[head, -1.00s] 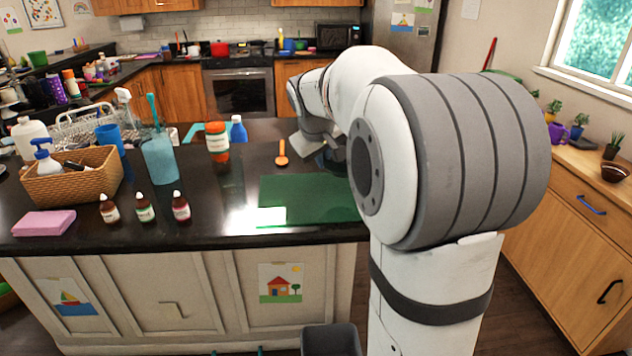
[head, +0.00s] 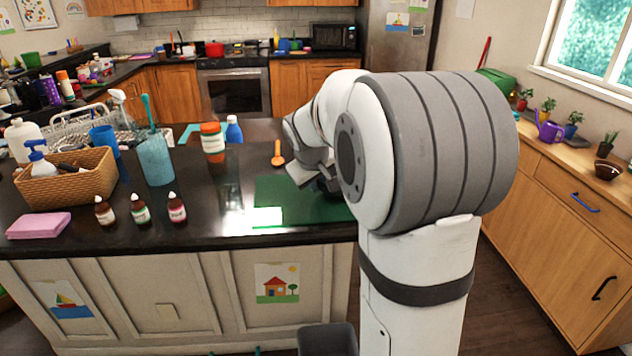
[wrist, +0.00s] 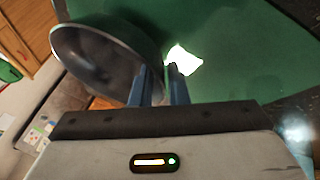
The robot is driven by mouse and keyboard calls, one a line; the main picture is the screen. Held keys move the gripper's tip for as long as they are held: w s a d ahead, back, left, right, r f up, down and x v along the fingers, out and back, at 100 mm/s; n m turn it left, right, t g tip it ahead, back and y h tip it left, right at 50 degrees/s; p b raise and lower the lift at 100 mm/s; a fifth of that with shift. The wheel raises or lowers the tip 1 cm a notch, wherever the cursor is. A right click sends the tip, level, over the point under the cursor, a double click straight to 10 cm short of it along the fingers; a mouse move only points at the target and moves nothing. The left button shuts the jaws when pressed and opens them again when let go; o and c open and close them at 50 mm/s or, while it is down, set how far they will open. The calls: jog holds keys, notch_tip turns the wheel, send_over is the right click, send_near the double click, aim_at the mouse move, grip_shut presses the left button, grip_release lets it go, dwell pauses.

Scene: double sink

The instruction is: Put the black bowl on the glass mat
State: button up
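The black bowl (wrist: 100,62) is at the upper left of the wrist view, tilted, with its dark grey inside showing. My gripper (wrist: 162,75) is shut on its rim, one finger on each side of the wall. The green glass mat (head: 290,212) lies flat at the front right of the dark island counter; it also fills much of the wrist view (wrist: 240,45). In the head view my gripper is over the mat's back right part, and my arm hides most of the bowl and the mat's right end. I cannot tell whether the bowl touches the mat.
The counter's front edge runs close to the mat.

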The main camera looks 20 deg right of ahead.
jog(key=shift+o, duration=1.2)
jog(key=shift+r, duration=0.15)
jog(key=shift+r, duration=0.25)
jog(key=v, duration=1.2)
jog(key=s+a+f+m+g+y, duration=0.1)
jog(key=s+a+f, duration=0.3)
jog(key=s+f, duration=0.3)
jog(key=s+a+f+m+g+y, duration=0.1)
jog(key=s+a+f, duration=0.3)
jog(key=s+f, duration=0.4)
jog(key=s+y, duration=0.1)
jog(key=s, duration=0.6)
jog(key=shift+s+a+b, duration=0.35)
jog(key=shift+s, duration=0.05)
